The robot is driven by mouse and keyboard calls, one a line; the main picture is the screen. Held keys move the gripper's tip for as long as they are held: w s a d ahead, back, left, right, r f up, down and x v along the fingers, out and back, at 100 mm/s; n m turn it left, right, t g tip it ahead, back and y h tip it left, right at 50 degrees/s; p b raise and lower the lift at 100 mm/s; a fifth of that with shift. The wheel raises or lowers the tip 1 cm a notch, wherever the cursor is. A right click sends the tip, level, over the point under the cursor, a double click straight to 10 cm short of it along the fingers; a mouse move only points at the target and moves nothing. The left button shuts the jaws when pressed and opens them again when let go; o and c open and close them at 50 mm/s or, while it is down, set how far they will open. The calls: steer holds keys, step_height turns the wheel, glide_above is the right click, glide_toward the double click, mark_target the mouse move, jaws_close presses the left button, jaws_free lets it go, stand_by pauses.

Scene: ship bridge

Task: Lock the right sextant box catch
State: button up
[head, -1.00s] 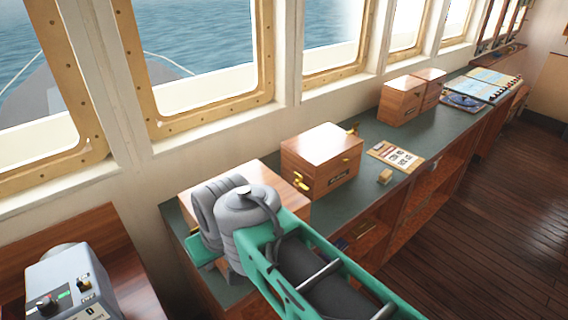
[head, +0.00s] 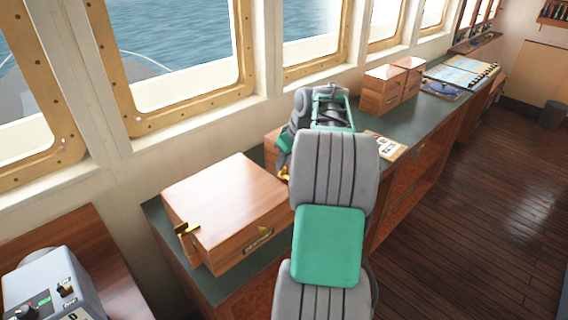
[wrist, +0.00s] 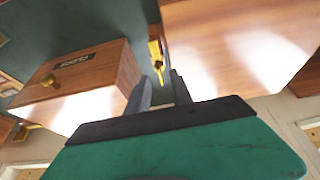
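The sextant box (head: 222,205) is a wide wooden box with a dark label, near the left end of the green counter. A brass catch (head: 187,230) is on its left side. Its right catch (head: 284,174) shows beside my arm. In the wrist view this brass right catch (wrist: 156,52) lies along the side of the sextant box (wrist: 235,40), just beyond the fingertips. My gripper (wrist: 163,80) is open and empty, its two grey fingers apart. I cannot tell whether it touches the catch. In the head view my arm hides the gripper.
A smaller labelled wooden box (wrist: 80,90) with a brass knob stands close beside the sextant box, leaving a narrow gap. Farther along the counter (head: 352,101) are a card (head: 385,146), two more wooden boxes (head: 383,92) and charts (head: 465,75). Windows line the wall behind.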

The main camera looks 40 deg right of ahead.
steer(key=shift+x, duration=0.85)
steer(key=shift+c, duration=0.4)
jaws_close()
